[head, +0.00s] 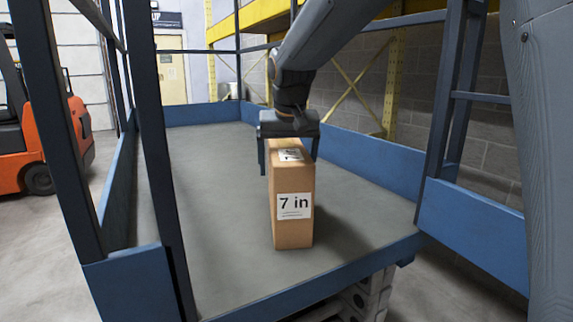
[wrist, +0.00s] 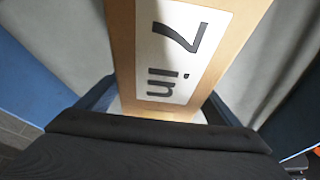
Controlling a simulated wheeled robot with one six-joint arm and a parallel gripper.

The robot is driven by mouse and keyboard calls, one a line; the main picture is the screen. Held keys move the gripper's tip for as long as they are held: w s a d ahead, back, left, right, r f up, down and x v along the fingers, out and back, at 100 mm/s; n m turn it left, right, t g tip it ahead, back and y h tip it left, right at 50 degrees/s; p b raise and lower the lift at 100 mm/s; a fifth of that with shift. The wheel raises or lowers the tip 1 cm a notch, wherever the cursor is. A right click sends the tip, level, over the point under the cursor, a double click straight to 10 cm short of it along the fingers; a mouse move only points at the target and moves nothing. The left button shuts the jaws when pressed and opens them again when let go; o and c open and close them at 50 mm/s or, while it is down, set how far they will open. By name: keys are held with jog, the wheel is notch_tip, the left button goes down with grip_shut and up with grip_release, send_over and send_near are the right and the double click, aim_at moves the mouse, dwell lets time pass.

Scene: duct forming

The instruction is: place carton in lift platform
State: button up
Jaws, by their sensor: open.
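The carton (head: 292,229) is a tall, narrow brown box with a "7 in" label. It stands upright on the grey floor of the blue-railed lift platform (head: 215,200), near its front edge. My gripper (head: 289,160) is over the top of the carton, pointing down, with one finger on each side. The jaws are open. In the wrist view the carton (wrist: 246,14) passes between the fingers (wrist: 158,108), with its label facing the camera. I cannot tell whether either finger touches it.
Blue posts and rails (head: 152,120) enclose the platform, with an opening at the front. An orange forklift (head: 40,150) stands outside on the left. Yellow racking (head: 392,80) stands behind on the right. The platform floor left of and behind the carton is clear.

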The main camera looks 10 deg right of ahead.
jog(key=b+v, duration=0.2)
jog(key=v, duration=1)
jog(key=shift+r, duration=0.1)
